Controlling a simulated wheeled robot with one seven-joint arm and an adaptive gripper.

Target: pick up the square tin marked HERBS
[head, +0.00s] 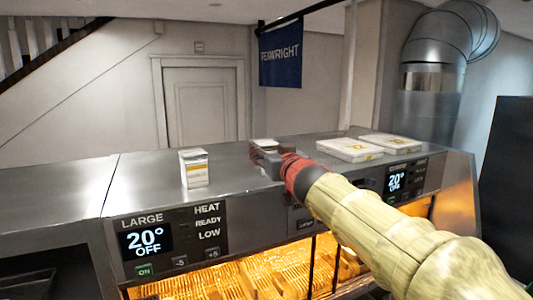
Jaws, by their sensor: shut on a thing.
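My gripper (266,158) is over the steel counter top, at the end of my arm reaching in from the lower right. It is shut on a small tin (264,143), of which only a pale top edge shows. The gripper hides most of this tin, and I cannot read any marking on it. I cannot tell whether it touches the counter. A white upright box-like tin (194,168) with an orange-yellow band stands apart to the left of the gripper. Its lettering is too small to read.
Two flat white boxes (349,150) (390,143) lie on the counter (240,152) to the right, beyond my arm. A wide steel duct (428,85) rises behind them. Heater panels and a glowing bay are along the counter's front. The counter's left part is clear.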

